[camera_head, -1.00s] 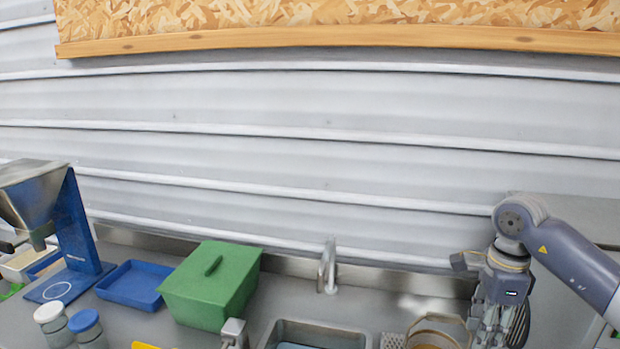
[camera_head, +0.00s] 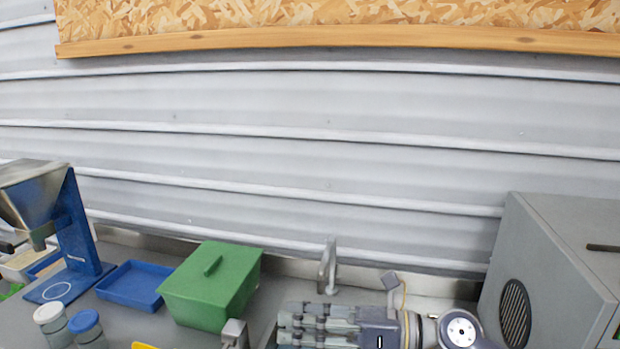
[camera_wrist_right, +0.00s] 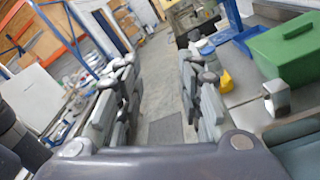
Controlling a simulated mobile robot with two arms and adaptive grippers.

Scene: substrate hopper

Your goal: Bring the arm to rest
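My right gripper (camera_head: 285,326) lies across the lower edge of the head view, over the sink area, with its fingers pointing left. In the right wrist view my right gripper (camera_wrist_right: 158,72) has its two fingers well apart, with only the floor and background between them. It holds nothing. My left gripper is in neither view.
A steel tap (camera_head: 327,266) stands behind my right gripper. A green lidded box (camera_head: 212,285), a blue tray (camera_head: 135,286), two jars (camera_head: 86,328) and a hopper on a blue stand (camera_head: 75,225) are on the counter to the left. A grey cabinet (camera_head: 550,270) stands at right.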

